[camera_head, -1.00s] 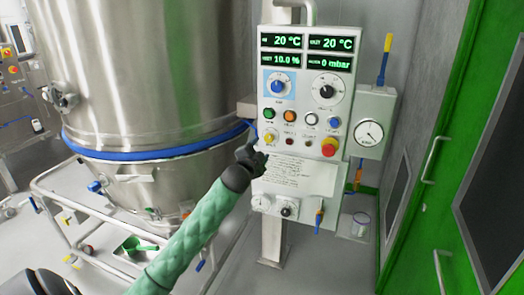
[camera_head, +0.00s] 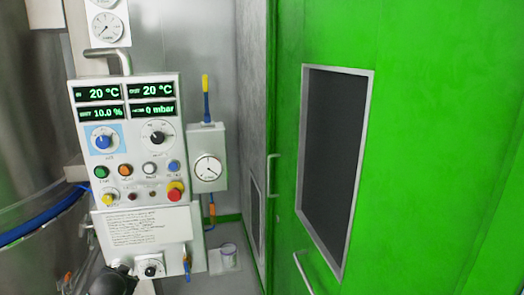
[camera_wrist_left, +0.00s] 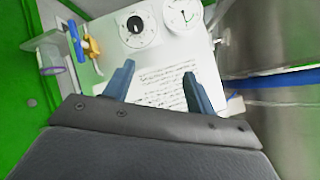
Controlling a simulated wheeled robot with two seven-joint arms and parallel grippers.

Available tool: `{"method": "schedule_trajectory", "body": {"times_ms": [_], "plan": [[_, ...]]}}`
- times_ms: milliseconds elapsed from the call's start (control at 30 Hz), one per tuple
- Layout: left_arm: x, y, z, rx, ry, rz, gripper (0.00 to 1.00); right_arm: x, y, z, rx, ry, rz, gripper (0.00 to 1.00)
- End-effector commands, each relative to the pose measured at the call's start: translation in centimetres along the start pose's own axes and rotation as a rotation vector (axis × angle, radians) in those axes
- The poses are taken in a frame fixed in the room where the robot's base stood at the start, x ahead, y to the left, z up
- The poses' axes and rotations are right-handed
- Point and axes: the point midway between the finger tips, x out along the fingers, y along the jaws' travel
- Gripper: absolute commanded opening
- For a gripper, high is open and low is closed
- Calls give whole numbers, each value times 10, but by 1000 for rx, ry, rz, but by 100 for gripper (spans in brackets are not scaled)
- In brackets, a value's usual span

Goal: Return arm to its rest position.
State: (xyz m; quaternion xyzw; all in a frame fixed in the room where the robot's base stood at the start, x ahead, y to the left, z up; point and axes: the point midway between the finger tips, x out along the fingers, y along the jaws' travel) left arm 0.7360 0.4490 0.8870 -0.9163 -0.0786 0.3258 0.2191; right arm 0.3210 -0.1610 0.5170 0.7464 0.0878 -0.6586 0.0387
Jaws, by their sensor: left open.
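My left gripper shows in the left wrist view (camera_wrist_left: 157,82) with its two blue-grey fingers apart and nothing between them. Beyond the fingers is the printed sheet (camera_wrist_left: 150,92) on the lower part of the control panel. In the head view a dark part of my left arm shows at the bottom edge, below the control panel (camera_head: 88,140). The left fingers cannot be made out there. My right gripper is in neither view.
A steel vessel (camera_head: 30,150) with a blue band stands at the left. A gauge box (camera_head: 208,165) hangs right of the panel. A green door (camera_head: 410,130) with a dark window and handle fills the right side. A small container (camera_head: 228,252) stands on the floor behind.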

Motion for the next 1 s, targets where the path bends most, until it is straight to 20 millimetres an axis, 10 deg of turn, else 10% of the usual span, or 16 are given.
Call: {"method": "schedule_trajectory", "body": {"times_ms": [467,1000], "plan": [[-15,181,152,-48,-289,235,56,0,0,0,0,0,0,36],[-112,363,315,-76,-537,473,56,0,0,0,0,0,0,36]]}}
